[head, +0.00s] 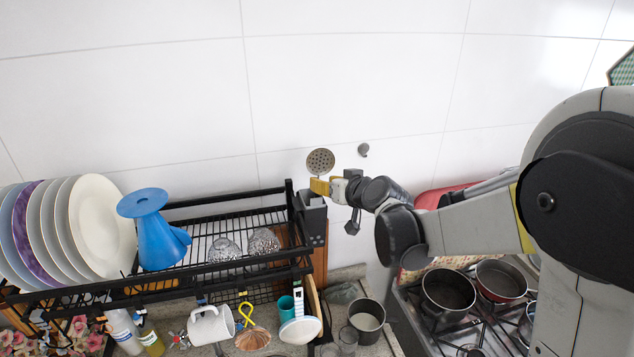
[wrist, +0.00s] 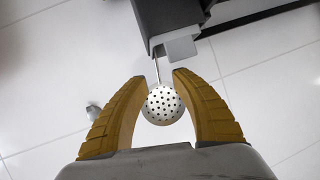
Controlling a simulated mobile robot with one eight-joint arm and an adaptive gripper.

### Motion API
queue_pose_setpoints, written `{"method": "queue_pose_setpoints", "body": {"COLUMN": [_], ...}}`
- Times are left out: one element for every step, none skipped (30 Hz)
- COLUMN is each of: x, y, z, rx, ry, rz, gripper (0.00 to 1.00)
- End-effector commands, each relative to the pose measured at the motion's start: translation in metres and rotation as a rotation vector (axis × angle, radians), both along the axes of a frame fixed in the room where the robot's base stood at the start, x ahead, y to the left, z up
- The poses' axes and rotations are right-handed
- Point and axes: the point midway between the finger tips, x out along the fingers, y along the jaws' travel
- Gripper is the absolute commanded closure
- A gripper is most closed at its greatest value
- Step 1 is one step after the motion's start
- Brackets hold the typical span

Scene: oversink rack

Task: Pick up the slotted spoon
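The slotted spoon (head: 320,161) has a round perforated metal head and stands upright, head up, in the dark utensil holder (head: 312,218) at the rack's right end. My gripper (head: 320,186) has yellow fingers and is just below the spoon's head. In the wrist view, my gripper (wrist: 159,75) is open, with a fingertip on each side of the thin handle. The spoon's perforated head (wrist: 163,104) shows between the fingers. Gaps show beside the handle, so I see no grip on it. The lower handle is hidden in the holder (wrist: 170,25).
The black rack (head: 215,270) holds several plates (head: 103,223), a blue vase-like item (head: 157,232) and glasses (head: 263,243). A white tiled wall (head: 345,80) is close behind. A stove with pans (head: 447,290) is at the lower right. A round wall knob (head: 363,150) is right of the spoon.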

Motion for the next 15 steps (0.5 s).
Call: {"method": "queue_pose_setpoints", "body": {"x": [0.004,0.006,0.011,0.015,0.019,0.023,0.027,0.031,0.035,0.037,0.039,0.042,0.043,0.043,0.043], "y": [0.001,0.002,0.004,0.005,0.006,0.008,0.009,0.011,0.013,0.014,0.015,0.015,0.016,0.016,0.016], "z": [-0.001,-0.002,-0.004,-0.006,-0.008,-0.010,-0.012,-0.014,-0.016,-0.017,-0.018,-0.020,-0.020,-0.021,-0.021], "rx": [0.000,0.000,0.001,0.001,0.002,0.001,0.000,0.000,-0.001,-0.001,0.000,0.000,0.001,0.001,0.001], "ry": [0.000,0.000,0.000,0.000,0.000,0.001,0.001,0.001,0.001,0.001,0.001,0.001,0.000,0.000,0.000], "rz": [0.001,0.001,0.001,0.001,0.001,0.002,0.002,0.002,0.001,0.001,0.001,0.001,0.000,0.000,0.000], "gripper": [0.69,0.69,0.69,0.69,0.69,0.69,0.69,0.69,0.69,0.69,0.69,0.69,0.69,0.69,0.69]}}
